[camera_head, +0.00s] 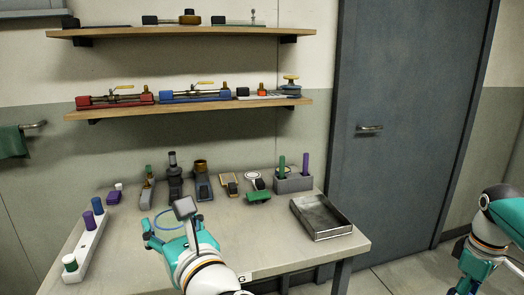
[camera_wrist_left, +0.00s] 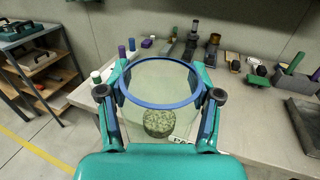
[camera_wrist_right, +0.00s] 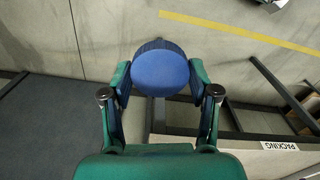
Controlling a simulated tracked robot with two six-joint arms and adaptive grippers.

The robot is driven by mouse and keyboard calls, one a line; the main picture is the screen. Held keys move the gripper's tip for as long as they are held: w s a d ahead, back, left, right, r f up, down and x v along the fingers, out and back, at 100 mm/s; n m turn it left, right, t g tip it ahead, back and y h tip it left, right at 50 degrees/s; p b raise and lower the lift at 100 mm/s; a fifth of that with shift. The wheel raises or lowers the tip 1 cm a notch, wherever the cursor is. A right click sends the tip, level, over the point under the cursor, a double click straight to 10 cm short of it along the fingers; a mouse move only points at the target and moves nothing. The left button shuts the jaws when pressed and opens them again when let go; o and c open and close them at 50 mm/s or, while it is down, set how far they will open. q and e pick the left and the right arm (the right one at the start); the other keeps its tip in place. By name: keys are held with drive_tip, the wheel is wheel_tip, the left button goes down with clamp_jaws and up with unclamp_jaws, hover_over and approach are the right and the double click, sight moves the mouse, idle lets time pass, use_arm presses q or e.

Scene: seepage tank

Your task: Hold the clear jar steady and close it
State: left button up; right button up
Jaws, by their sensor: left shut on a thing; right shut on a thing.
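The clear jar (camera_wrist_left: 140,112) with a blue rim (camera_wrist_left: 124,97) is in the left wrist view, open at the top. A speckled grey-green round piece (camera_wrist_left: 158,123) shows inside it. My left gripper (camera_wrist_left: 160,97) is shut around the jar, one finger on each side. In the head view the jar's blue rim (camera_head: 163,229) shows over the table, partly hidden by my left gripper (camera_head: 173,224). My right gripper (camera_wrist_right: 160,92) is shut on a round blue lid (camera_wrist_right: 160,72), away from the jar and beyond the table's right side. The lid cannot be made out in the head view.
The table (camera_head: 130,240) carries a white rack (camera_head: 87,243) with coloured bottles at left, several tools along the back, a grey block (camera_head: 292,183) with green and purple sticks, and a metal tray (camera_head: 321,217) at right. Open floor lies right of the table.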

use_arm(q)
drive_tip(key=w+f+n+g+y+p, duration=0.15)
drive_tip(key=f+p, duration=0.25)
drive_tip(key=f, duration=0.4)
drive_tip(key=w+f+m+t+p, duration=0.1)
drive_tip(key=w+f+p, duration=0.15)
drive_tip(key=f, duration=0.65)
use_arm(e)
drive_tip(key=w+a+r+n, duration=0.1)
drive_tip(key=w+a+n, duration=0.15)
drive_tip(key=a, duration=1.05)
use_arm(q)
drive_tip(key=s+a+f+n+g+y+p, duration=0.2)
drive_tip(key=s+a+f+g+p, duration=0.1)
drive_tip(key=s+f, duration=0.5)
drive_tip(key=shift+s+a+f+n+p, duration=0.35)
drive_tip(key=shift+a+f, duration=0.1)
drive_tip(key=shift+a, duration=0.15)
use_arm(e)
drive_tip(key=w+a+f+m, duration=0.1)
drive_tip(key=a+f+m, duration=0.6)
drive_tip(key=a+m, duration=0.1)
drive_tip(key=shift+w+a, duration=0.4)
drive_tip(key=shift+a, duration=0.35)
use_arm(q)
drive_tip(key=w+d+r+m+t+h, duration=0.2)
drive_tip(key=d+m+t+h, duration=0.4)
drive_tip(key=d+m+h, duration=0.2)
drive_tip(key=shift+d+h, duration=0.6)
drive_tip(key=shift+h, duration=0.75)
